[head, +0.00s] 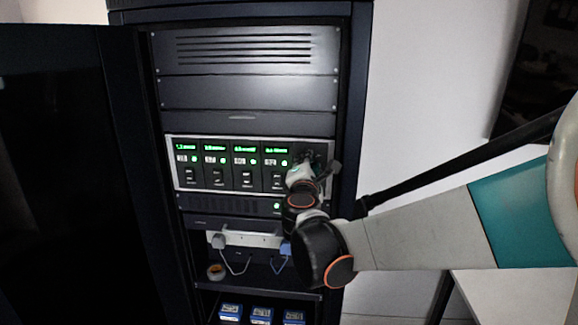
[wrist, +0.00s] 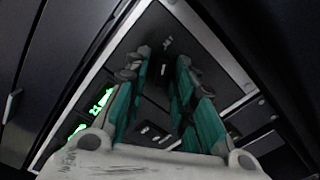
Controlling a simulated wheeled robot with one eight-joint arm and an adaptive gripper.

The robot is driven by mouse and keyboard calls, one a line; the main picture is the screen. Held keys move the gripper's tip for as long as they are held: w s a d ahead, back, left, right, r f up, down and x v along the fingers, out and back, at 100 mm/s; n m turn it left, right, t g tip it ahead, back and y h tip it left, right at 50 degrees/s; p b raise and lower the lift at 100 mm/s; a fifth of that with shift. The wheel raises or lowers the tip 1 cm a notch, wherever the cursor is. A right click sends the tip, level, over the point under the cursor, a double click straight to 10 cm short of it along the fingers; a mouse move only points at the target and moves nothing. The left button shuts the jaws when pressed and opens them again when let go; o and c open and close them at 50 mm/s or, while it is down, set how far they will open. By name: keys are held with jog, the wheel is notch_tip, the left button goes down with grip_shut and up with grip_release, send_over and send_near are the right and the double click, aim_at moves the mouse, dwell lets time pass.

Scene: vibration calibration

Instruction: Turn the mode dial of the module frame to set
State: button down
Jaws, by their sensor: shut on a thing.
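The module frame (head: 169,165) is a silver-edged rack unit with several dark modules showing green displays. My gripper (head: 313,164) reaches its right end in the head view. In the wrist view my gripper (wrist: 164,60) has its two teal fingers against the frame's dark right panel (wrist: 215,62), with a narrow gap between the tips. It is shut on the mode dial, which is mostly hidden by the fingertips. I cannot read the dial's position. Small white marks show on the panel just beyond the tips.
The frame sits in a dark cabinet (head: 348,100) with its door (head: 70,170) open at left. Below are a power strip (head: 250,239) with plugs and cables, a tape roll (head: 215,272), and several blue boxes (head: 261,315). A white table (head: 520,295) stands at lower right.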

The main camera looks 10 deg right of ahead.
jog(key=c, duration=1.4)
grip_release()
jog(key=shift+o, duration=0.2)
jog(key=v, duration=1.2)
jog(key=shift+s, duration=0.1)
